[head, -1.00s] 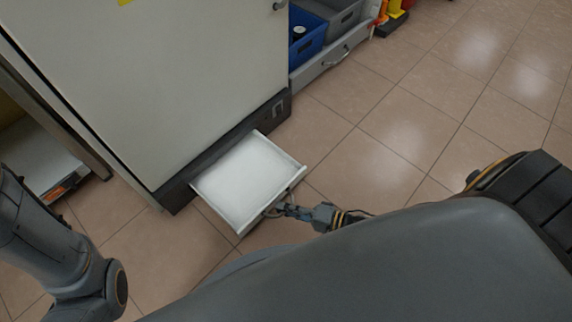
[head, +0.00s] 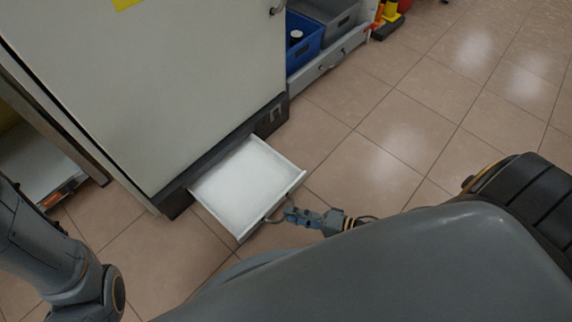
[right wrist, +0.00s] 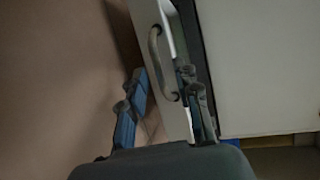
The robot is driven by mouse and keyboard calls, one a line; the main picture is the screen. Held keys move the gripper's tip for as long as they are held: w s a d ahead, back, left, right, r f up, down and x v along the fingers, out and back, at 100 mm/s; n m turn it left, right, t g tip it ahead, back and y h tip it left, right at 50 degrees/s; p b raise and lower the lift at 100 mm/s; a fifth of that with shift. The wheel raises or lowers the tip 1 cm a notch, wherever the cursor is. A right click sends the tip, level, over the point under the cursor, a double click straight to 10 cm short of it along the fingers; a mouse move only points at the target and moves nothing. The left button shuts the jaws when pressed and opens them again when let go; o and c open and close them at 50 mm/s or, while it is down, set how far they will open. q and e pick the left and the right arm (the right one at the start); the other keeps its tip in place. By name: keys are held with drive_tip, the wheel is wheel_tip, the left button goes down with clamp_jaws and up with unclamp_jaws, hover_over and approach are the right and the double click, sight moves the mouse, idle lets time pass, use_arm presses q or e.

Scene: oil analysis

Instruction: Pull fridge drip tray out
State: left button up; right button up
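The white drip tray (head: 245,180) is drawn well out from the dark base of the fridge (head: 160,90), low above the floor. Its curved metal handle (head: 271,213) is on the front face. My right gripper (head: 288,213) is just in front of the tray at the handle. In the right wrist view, its two fingers (right wrist: 162,72) are spread apart, with the handle (right wrist: 154,50) ahead of and between them; I see no grip on it. My left arm shows at the left of the head view, but its gripper is out of view.
A drawer with a handle (head: 330,66) and a blue bin (head: 303,40) stand right of the fridge. Yellow and orange items (head: 388,14) are at the top. A low white shelf (head: 38,165) is at the left. The tiled floor (head: 400,130) on the right is clear.

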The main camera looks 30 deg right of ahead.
drive_tip(key=v, duration=0.8)
drive_tip(key=shift+s+d+r, duration=0.15)
drive_tip(key=shift+s+d, duration=0.1)
drive_tip(key=shift+d, duration=0.05)
